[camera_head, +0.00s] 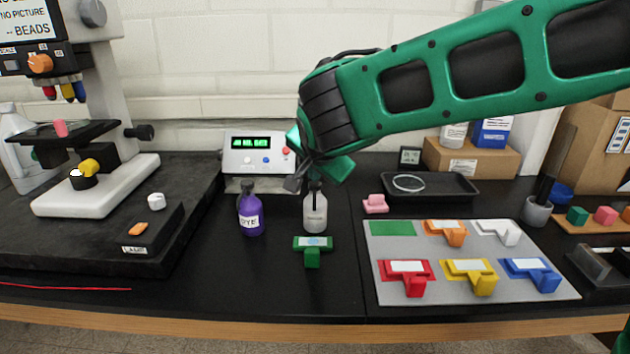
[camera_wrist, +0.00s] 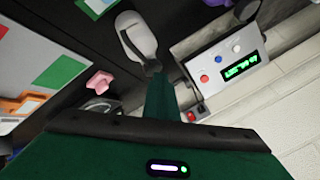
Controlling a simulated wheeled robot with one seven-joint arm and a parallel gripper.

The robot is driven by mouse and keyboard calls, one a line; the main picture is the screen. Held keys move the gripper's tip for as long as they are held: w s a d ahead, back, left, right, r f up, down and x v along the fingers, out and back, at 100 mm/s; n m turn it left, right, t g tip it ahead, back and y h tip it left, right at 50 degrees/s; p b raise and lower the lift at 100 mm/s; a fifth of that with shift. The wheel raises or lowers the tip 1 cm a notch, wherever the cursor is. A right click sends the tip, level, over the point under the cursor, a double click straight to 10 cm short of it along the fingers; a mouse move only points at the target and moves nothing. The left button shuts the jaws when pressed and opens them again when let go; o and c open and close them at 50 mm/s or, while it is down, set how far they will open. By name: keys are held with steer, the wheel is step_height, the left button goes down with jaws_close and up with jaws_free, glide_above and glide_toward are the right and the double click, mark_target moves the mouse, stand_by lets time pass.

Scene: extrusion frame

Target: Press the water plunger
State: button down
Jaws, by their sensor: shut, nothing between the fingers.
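The clear-grey water bottle (camera_head: 315,212) stands upright on the black bench, with a dark plunger top partly hidden by my gripper (camera_head: 305,182). In the wrist view the same bottle (camera_wrist: 138,38) lies just beyond the fingertips (camera_wrist: 154,70). My gripper is shut and empty, pointing down at the bottle's top. The fingertips look very close to the plunger; I cannot tell whether they touch it.
A purple DYE bottle (camera_head: 250,214) stands just left of the water bottle. A green holder with a slide (camera_head: 313,249) lies in front. Behind is a device with a green display (camera_head: 256,154). A grey tray of coloured holders (camera_head: 400,292) is to the right.

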mark_target(317, 186)
stand_by(0.4)
steer(key=shift+r, duration=1.2)
step_height(317, 186, up, 5)
steer(key=shift+d, duration=0.15)
stand_by(0.6)
